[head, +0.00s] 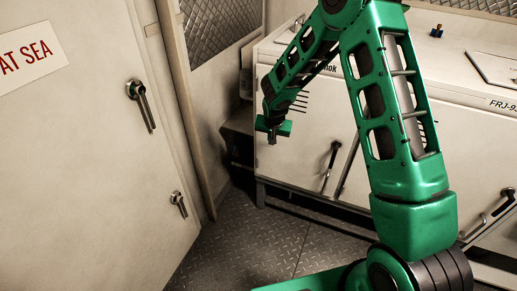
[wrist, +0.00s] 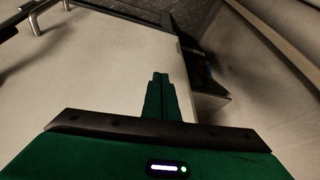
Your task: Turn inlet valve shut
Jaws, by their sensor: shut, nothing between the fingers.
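My gripper (head: 272,138) is shut and empty, pointing down in front of the left end of the white chiller cabinet (head: 300,160). In the wrist view its green fingers (wrist: 161,77) are together, with the pale cabinet panel (wrist: 90,85) behind them. No part is clearly recognisable as the inlet valve. A small dark and blue fitting (head: 436,31) stands on top of the cabinet, too small to make out. My arm hides part of the cabinet front and top.
The cabinet front carries a dark lever handle (head: 331,165). At left is a white door with an upper handle (head: 141,105) and a lower handle (head: 179,204). Patterned metal floor (head: 245,240) lies open between door and cabinet. A dark box-like thing (wrist: 207,78) is beside the cabinet's end.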

